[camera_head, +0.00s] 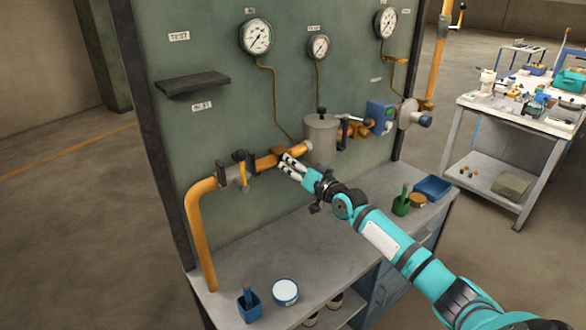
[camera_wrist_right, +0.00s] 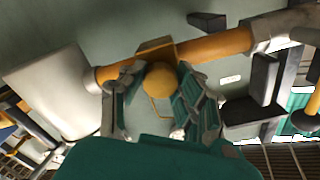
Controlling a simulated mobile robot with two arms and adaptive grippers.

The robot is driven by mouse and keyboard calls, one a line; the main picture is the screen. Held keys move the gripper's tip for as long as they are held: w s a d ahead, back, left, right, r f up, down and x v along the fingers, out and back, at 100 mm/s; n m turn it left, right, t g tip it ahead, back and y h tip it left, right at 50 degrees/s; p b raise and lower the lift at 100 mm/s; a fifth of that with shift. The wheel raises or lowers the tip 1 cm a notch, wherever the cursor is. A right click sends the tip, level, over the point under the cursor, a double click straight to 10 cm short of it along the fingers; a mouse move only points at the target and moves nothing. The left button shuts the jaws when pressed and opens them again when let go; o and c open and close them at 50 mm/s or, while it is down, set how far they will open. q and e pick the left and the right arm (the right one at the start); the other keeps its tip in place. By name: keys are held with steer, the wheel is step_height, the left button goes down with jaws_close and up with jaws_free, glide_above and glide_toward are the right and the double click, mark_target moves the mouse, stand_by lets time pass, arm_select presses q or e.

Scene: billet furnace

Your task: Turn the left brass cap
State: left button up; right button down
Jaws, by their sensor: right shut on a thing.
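The left brass cap (camera_wrist_right: 160,80) is a round yellow knob on a square brass fitting (camera_wrist_right: 155,47) in the orange pipe. In the right wrist view it sits between the two fingers of my right gripper (camera_wrist_right: 161,96), which is shut on it. In the head view my right gripper (camera_head: 287,166) reaches the pipe just left of the grey canister, and its fingers hide most of the cap. The brass fitting shows there (camera_head: 277,150) above the fingertips. My left gripper is in neither view.
A lever valve (camera_head: 240,171) stands on the pipe (camera_head: 203,188) to the left. The grey canister (camera_head: 321,140) is close on the right.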

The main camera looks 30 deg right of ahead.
steer(key=m, duration=0.3)
steer(key=shift+m, duration=0.4)
steer(key=m, duration=0.2)
steer(key=shift+m, duration=0.4)
steer(key=m+p, duration=0.1)
steer(key=m, duration=0.2)
steer(key=shift+m+p, duration=0.4)
steer(key=shift+m, duration=1.4)
steer(key=c, duration=0.9)
jaws_free()
steer(key=shift+c, duration=0.2)
steer(key=s+d, duration=0.1)
steer(key=s, duration=1.1)
